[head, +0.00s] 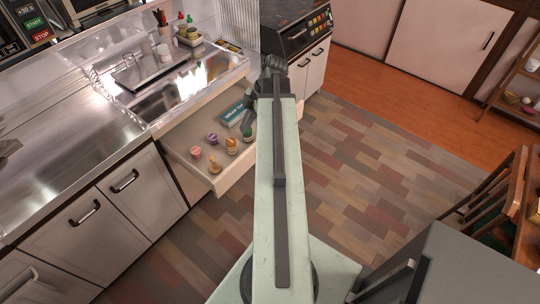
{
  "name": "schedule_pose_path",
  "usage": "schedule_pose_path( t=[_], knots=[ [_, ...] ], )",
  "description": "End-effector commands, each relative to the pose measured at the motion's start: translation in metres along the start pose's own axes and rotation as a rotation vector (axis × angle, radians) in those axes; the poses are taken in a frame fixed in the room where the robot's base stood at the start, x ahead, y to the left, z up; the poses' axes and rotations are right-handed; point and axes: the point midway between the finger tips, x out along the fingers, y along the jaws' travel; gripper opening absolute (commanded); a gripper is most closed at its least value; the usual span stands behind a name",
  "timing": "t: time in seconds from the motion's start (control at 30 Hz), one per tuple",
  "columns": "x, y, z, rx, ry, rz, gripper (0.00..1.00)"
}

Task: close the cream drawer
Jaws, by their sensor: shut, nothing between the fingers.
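The cream drawer (177,156) is pulled out from under the sink counter, at centre-left of the head view. Several small coloured items and a blue box (233,115) lie inside it. My arm crosses the middle of the view and covers the drawer's right part and front. My gripper (247,128) is shut and empty, at the drawer's right side and small in the picture. I cannot tell whether it touches the drawer.
A steel counter with a sink (185,85) runs above the drawer. White cabinets with dark handles (124,181) stand to its left. A stove (297,30) is at the back. A grey table (470,265) and wooden chairs are at right. The patterned floor (375,165) between is clear.

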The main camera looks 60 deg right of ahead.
Motion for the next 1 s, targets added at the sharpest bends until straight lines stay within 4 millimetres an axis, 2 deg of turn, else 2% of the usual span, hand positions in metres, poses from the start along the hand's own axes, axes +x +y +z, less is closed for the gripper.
schedule_pose_path(
  t=[0.03, 0.1, 0.2, 0.3, 0.47, 0.57, 0.67, 1.0],
  knots=[
    [0.009, -0.005, 0.052, -0.066, 0.031, 0.041, 0.00],
    [-0.001, -0.016, 0.097, -0.189, 0.064, 0.102, 0.00],
    [-0.014, -0.032, 0.143, -0.325, 0.083, 0.175, 0.00],
    [-0.023, -0.043, 0.168, -0.409, 0.086, 0.223, 0.00],
    [-0.030, -0.048, 0.176, -0.453, 0.085, 0.245, 0.00],
    [-0.025, -0.047, 0.176, -0.454, 0.085, 0.243, 0.00],
    [-0.010, -0.045, 0.175, -0.453, 0.085, 0.242, 0.00],
    [0.064, -0.029, 0.167, -0.453, 0.084, 0.241, 0.00]
  ],
)
